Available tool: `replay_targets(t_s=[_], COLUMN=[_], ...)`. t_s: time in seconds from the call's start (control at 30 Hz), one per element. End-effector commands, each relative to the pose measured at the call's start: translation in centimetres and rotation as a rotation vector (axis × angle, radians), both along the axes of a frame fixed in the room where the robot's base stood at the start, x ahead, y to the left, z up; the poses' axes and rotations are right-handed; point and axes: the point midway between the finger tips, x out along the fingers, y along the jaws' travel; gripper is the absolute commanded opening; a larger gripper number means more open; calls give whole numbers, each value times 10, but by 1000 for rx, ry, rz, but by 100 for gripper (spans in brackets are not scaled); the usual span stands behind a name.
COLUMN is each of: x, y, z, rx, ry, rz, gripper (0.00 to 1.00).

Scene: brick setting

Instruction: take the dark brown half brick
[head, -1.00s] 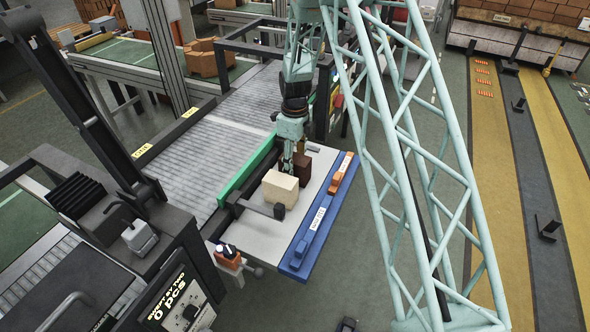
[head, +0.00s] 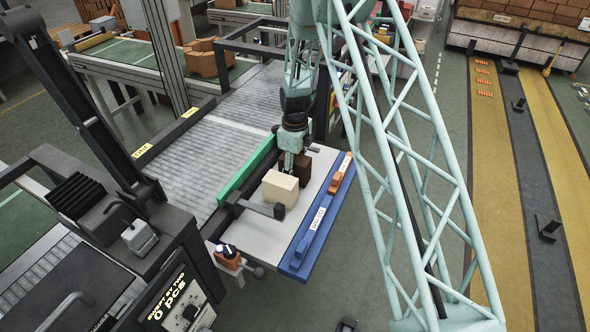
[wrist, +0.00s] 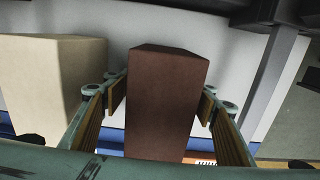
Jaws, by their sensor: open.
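The dark brown half brick (head: 304,166) stands on the grey table, partly hidden by my gripper in the head view. In the wrist view the brick (wrist: 165,100) is upright, with a finger on each side. My gripper (head: 291,163) is open around it, and a gap shows on each side between brick and finger pads (wrist: 162,104). A cream brick (head: 280,188) stands beside it, nearer the table's front; in the wrist view it is at the left (wrist: 50,85), just outside the left finger.
A green rail (head: 247,173) and a dark stop bar (head: 262,209) border the grey table (head: 252,232). A blue strip (head: 305,243) with an orange piece (head: 338,182) runs along the right edge. A roller conveyor (head: 200,150) lies to the left.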

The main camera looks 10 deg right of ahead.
Motion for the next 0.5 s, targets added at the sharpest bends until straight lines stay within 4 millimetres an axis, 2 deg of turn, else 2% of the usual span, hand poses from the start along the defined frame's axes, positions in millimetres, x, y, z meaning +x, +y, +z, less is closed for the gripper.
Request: replay_targets(t_s=[0.5], x=[0], y=[0], z=[0], rx=[0], ry=[0], rz=[0], gripper=[52])
